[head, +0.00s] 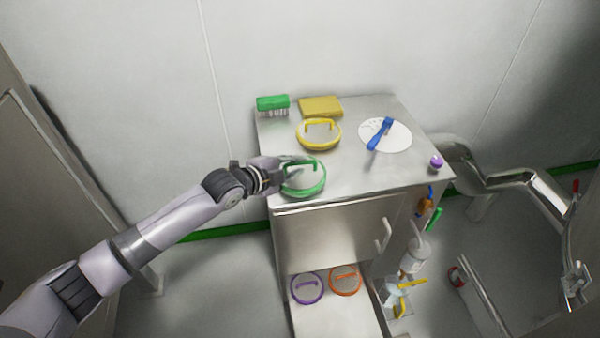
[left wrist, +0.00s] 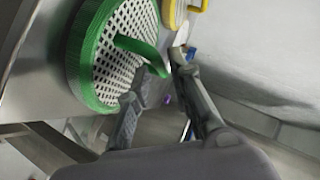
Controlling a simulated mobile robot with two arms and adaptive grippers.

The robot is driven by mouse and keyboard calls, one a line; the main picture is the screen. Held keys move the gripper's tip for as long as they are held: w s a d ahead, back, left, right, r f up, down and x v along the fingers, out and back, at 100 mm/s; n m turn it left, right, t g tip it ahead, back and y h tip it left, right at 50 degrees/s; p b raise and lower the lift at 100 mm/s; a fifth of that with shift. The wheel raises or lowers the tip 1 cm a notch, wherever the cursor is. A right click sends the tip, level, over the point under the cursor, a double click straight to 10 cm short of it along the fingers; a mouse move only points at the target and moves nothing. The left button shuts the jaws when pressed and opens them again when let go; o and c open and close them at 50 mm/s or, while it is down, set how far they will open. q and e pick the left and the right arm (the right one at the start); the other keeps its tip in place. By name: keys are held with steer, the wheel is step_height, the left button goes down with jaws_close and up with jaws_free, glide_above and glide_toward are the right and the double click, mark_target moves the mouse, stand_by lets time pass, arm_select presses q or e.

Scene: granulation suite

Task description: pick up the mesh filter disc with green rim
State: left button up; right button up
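The mesh filter disc with green rim (head: 304,190) lies on the front left of the steel cabinet top. In the left wrist view the disc (left wrist: 88,60) shows its perforated mesh and a raised green handle (left wrist: 138,46). My left gripper (head: 298,160) reaches in from the left over the disc's back edge. In the left wrist view my gripper (left wrist: 166,66) has its fingertips apart, with the handle's end at the gap between them. Contact with the handle cannot be told. My right gripper is not in view.
On the cabinet top (head: 350,178) are a yellow-rimmed disc (head: 318,146), a green brush (head: 273,103), a yellow sponge (head: 321,107), a white disc (head: 400,137) under a blue tool (head: 381,134), and a purple knob (head: 436,162). Purple-rimmed (head: 307,300) and orange-rimmed (head: 345,292) discs lie below.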

arm_select(q)
steer(key=shift+x, duration=1.05)
steer(key=shift+c, duration=0.5)
jaws_close()
